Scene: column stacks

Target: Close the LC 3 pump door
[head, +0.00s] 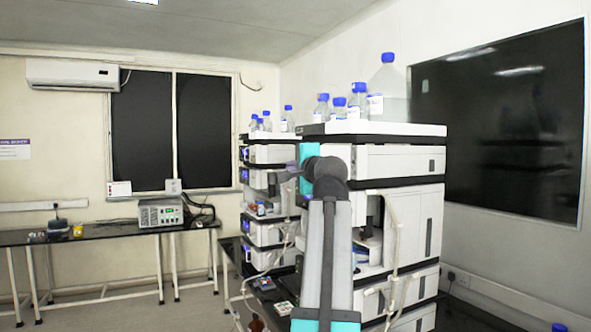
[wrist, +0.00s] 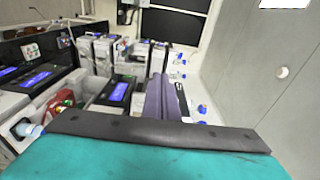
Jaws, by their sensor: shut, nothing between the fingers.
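Two white-and-black instrument stacks stand on the bench, a near stack (head: 400,165) and a farther stack (head: 268,155). I cannot read any label, so I cannot tell which is LC 3 or pick out its pump door. The near stack has an open bay (head: 369,240) in its middle, partly hidden by my arm. My gripper (head: 291,169) is shut and empty, beside the near stack's upper left edge. In the wrist view its grey-purple fingers (wrist: 165,97) point away toward several stacks with lit blue screens (wrist: 118,92). I cannot tell whether they touch anything.
Blue-capped bottles (head: 387,88) stand on the near stack. Tubing (head: 394,240) hangs down its front. A side bench (head: 110,232) with a grey box instrument (head: 160,212) is at the left. The floor between is clear.

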